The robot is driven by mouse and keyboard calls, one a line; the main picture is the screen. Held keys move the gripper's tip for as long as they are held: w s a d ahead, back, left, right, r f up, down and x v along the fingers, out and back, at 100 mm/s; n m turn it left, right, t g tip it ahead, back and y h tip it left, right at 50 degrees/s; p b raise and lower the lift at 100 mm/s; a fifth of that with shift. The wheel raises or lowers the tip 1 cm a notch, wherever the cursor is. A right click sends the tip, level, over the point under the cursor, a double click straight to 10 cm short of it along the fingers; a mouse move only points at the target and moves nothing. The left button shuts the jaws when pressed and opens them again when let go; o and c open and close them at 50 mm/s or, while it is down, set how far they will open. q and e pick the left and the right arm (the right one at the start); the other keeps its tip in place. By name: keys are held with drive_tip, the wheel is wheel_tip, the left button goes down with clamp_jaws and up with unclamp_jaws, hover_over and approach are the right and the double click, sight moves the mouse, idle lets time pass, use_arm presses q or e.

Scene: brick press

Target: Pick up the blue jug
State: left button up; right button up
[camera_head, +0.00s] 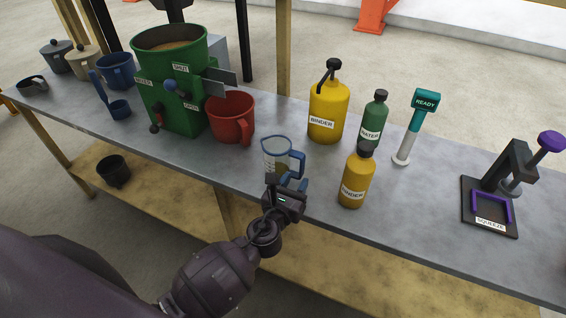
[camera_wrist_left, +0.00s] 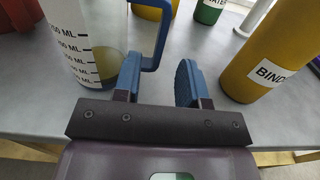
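The blue jug (camera_head: 276,160) is a clear measuring jug with a blue handle and a little yellowish content. It stands upright near the front edge of the table. In the left wrist view the jug (camera_wrist_left: 75,40) fills the upper left, with volume marks on its side and its blue handle to the right. My left gripper (camera_head: 291,184) is at the jug's front right, close to the handle. In the left wrist view its two blue fingers (camera_wrist_left: 160,78) are apart, with the handle's lower corner just beyond the gap, nearest the left finger. My right gripper is not in view.
A yellow binder bottle (camera_head: 354,180) stands close right of my gripper, with a larger binder bottle (camera_head: 328,108) and green water bottle (camera_head: 373,120) behind. A red jug (camera_head: 232,118) and green mixer (camera_head: 172,95) stand left. The squeeze press (camera_head: 490,205) is far right.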

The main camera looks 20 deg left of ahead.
sight(300, 173)
use_arm(q)
drive_tip(key=shift+w+f, duration=0.1)
drive_tip(key=shift+w, duration=2.5)
drive_tip(key=shift+c, duration=0.4)
clamp_jaws()
